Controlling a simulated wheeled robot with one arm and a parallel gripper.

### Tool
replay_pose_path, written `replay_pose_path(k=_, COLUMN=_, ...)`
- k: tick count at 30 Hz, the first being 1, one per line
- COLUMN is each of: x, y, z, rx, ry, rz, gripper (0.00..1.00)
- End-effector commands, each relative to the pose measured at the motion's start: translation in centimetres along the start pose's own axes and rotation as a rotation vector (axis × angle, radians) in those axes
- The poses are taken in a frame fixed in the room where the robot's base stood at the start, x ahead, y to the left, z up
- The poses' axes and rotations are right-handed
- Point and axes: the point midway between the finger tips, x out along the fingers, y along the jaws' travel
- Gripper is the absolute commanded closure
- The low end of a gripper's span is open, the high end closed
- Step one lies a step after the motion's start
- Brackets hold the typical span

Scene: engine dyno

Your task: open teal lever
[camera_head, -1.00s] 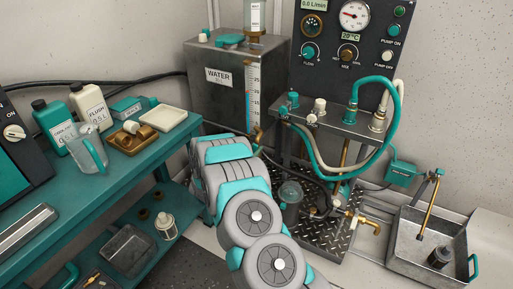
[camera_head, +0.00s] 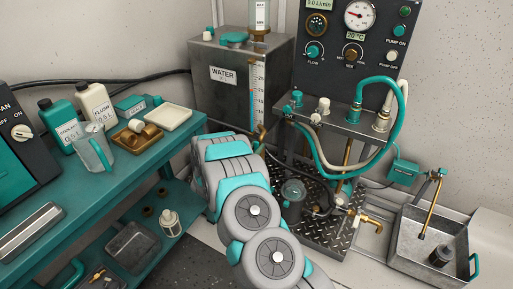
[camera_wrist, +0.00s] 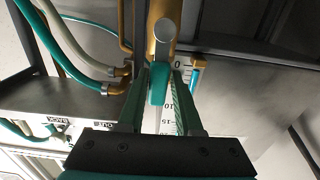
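In the wrist view, a teal lever (camera_wrist: 159,84) hangs below a brass valve (camera_wrist: 162,30) with a round grey end. The lever lies between the two fingers of my gripper (camera_wrist: 161,80), one on each side. The fingers are apart, with narrow gaps to the lever; I cannot see firm contact. In the head view a brass fitting (camera_head: 262,132) shows low on the water tank (camera_head: 228,95), beside the scale. My arm hides my gripper and the lever there.
Hoses with brass fittings (camera_wrist: 122,72) run close to the left of my gripper. The manifold stand (camera_head: 345,124) with teal and white hoses is right of my arm. A teal bench (camera_head: 110,180) with bottles is at left. A metal tray (camera_head: 405,255) stands on the right.

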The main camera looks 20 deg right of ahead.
Motion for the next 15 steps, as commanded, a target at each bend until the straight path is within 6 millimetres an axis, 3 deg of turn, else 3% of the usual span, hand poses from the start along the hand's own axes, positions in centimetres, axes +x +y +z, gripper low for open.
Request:
replay_pose_path(k=5, x=0.02, y=0.04, z=-0.03, rx=0.001, ry=0.001, rz=0.001, gripper=0.45)
replay_pose_path(k=15, x=-0.51, y=-0.01, z=-0.01, rx=0.002, ry=0.000, rz=0.001, gripper=0.44)
